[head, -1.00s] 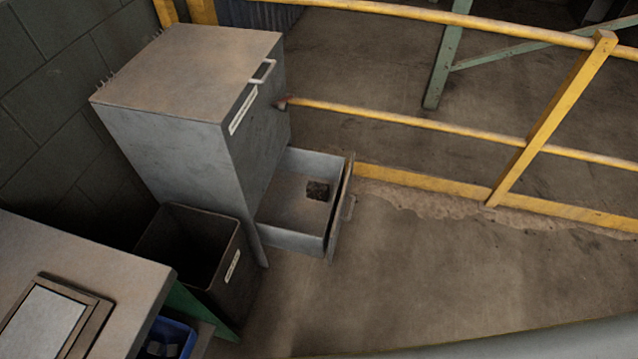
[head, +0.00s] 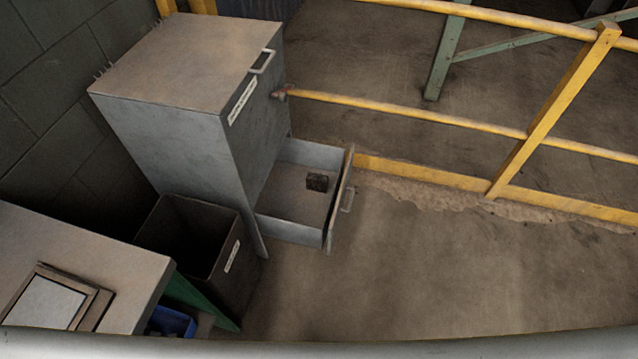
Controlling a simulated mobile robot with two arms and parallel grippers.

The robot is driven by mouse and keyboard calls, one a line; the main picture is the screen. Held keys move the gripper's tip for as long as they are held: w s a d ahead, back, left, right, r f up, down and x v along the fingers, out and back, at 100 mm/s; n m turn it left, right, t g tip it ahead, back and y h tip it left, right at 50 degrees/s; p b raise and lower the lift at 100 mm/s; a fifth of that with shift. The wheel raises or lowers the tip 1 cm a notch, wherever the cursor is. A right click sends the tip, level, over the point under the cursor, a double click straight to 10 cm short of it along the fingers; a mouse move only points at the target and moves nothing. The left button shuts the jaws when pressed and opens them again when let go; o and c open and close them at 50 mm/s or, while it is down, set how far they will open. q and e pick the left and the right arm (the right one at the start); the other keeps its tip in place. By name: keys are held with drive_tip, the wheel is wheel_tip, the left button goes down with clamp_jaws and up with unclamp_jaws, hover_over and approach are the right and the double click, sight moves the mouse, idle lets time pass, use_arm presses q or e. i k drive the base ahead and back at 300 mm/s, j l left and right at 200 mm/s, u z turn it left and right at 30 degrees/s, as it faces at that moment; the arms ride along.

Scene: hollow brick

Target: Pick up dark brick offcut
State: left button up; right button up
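The dark brick offcut (head: 317,182) is a small, dark, blocky piece. It lies inside the open lower drawer (head: 290,227) of a grey metal cabinet (head: 175,135), toward the back right of the drawer floor. The drawer is pulled out to the right, and its front panel with a handle stands upright. Nothing touches the offcut except the drawer floor. Neither of my grippers shows in the head view.
A dark open bin (head: 233,262) stands in front of the cabinet. A workbench (head: 110,255) with a framed panel (head: 50,300) is at the lower left, a blue container (head: 170,322) below it. A yellow railing (head: 555,110) runs behind. The floor (head: 420,270) right of the drawer is clear.

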sight(316, 182)
drive_tip(key=i+l+u, duration=0.1)
drive_tip(key=i+l, duration=0.4)
drive_tip(key=l, duration=0.15)
drive_tip(key=i+l+u, duration=0.25)
drive_tip(key=i+l, duration=0.2)
drive_tip(key=l, duration=0.3)
